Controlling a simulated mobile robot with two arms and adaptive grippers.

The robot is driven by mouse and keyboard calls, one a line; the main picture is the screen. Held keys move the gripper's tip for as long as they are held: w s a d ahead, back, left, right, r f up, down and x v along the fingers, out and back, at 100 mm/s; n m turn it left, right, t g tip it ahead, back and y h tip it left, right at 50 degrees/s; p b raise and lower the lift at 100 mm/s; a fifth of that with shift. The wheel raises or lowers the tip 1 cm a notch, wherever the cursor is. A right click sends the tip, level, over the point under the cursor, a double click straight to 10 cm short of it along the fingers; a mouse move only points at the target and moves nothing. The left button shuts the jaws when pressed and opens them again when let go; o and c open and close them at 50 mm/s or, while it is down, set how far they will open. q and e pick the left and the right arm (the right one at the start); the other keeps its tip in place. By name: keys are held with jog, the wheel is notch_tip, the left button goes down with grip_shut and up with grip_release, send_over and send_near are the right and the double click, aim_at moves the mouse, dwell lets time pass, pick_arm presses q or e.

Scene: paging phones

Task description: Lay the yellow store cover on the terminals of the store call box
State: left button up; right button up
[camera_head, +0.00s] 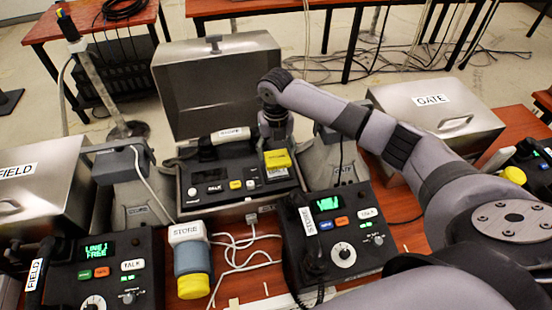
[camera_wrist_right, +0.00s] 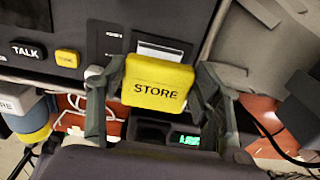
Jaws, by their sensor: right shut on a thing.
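The yellow store cover (camera_head: 278,159), a small block marked STORE, is held between the two fingers of my right gripper (camera_head: 275,146). In the right wrist view the cover (camera_wrist_right: 158,83) sits between the fingertips, its lettered face towards the camera. The cover is over the panel's right part, close to a white label. I cannot tell whether it touches the panel. The terminals are not clearly seen. My left gripper is not in view.
The raised lid (camera_head: 218,80) stands behind the panel. Grey horns flank the box. Closed FIELD (camera_head: 45,185) and GATE (camera_head: 440,112) boxes stand left and right. A desk phone (camera_head: 340,240), a STORE-labelled blue-grey cylinder (camera_head: 192,258) and white cables (camera_head: 238,250) lie in front.

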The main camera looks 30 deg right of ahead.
aim_at(276, 161)
jog(key=shift+f, duration=2.25)
jog(key=shift+f, duration=0.15)
jog(key=o, duration=1.3)
jog(key=shift+c, duration=0.2)
notch_tip(276, 161, up, 12)
jog(key=shift+r+b, duration=0.2)
jog(key=shift+b, duration=0.15)
